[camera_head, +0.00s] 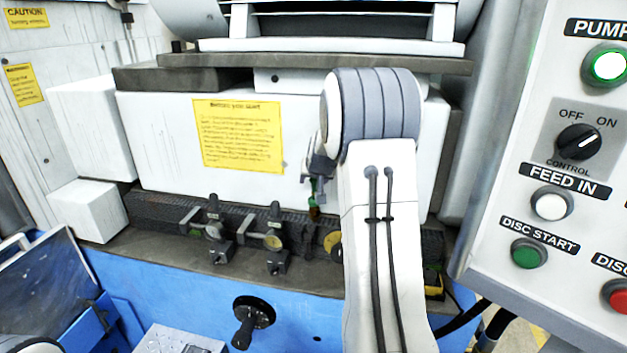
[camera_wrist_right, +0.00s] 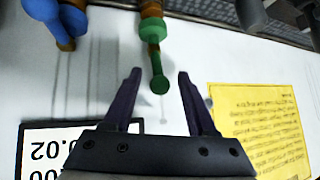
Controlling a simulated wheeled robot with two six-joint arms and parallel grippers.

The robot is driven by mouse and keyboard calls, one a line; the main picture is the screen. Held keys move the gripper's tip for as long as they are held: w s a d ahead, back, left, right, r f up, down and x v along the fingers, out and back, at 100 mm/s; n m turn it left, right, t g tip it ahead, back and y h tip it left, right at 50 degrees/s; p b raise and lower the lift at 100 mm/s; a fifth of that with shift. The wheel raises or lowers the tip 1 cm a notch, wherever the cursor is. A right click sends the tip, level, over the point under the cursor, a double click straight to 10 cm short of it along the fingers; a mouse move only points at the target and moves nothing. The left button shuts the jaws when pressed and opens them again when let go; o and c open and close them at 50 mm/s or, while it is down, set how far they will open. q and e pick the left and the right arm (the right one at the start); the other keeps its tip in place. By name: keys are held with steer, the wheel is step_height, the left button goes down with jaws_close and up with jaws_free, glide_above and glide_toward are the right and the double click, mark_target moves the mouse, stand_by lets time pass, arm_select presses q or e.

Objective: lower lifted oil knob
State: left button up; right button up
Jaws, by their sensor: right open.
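The oil knob (camera_wrist_right: 153,35) is a green lever on a brass-coloured fitting in the right wrist view. Its rounded tip points toward my right gripper (camera_wrist_right: 155,85) and lies between the two dark fingertips. The fingers are apart, with a visible gap on each side of the knob. In the head view my right gripper (camera_head: 318,183) is beside the white machine front, just above a small green and brass part (camera_head: 314,210). My arm covers much of that area. My left gripper is not in view.
A blue valve part (camera_wrist_right: 55,22) stands beside the knob in the wrist view. Clamp-like fittings (camera_head: 273,240) sit on the dark ledge. A yellow notice (camera_head: 238,135) is on the white front. The control panel (camera_head: 500,262) stands at right.

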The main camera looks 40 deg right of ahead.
jaws_close()
steer(key=shift+f, duration=0.1)
steer(key=shift+s+a+f+t+h+b, duration=0.25)
steer(key=shift+t+h+b, duration=0.2)
steer(key=shift+b, duration=0.8)
steer(key=shift+s+a+f+t+h+b, duration=0.2)
steer(key=shift+t+h+b, duration=0.25)
steer(key=shift+b, duration=0.8)
steer(key=shift+s+a+f+n+t+h+b, duration=0.3)
steer(key=shift+f+n+t+h+b, duration=1)
steer(key=shift+b, duration=4.8)
steer(key=shift+s+a+f+m+t+h+b, duration=0.25)
steer(key=shift+t+h+b, duration=1.2)
steer(key=shift+b, duration=4.7)
steer(key=shift+s+a+f+n+t+h+b, duration=0.25)
steer(key=shift+a+f+n+t+h+b, duration=0.45)
steer(key=shift+t+b, duration=3.5)
steer(key=g+b, duration=0.3)
steer(key=g, duration=0.1)
steer(key=shift+d+r+y+b, duration=0.2)
steer(key=shift+r+y+b, duration=0.05)
steer(key=shift+b, duration=0.15)
jaws_free()
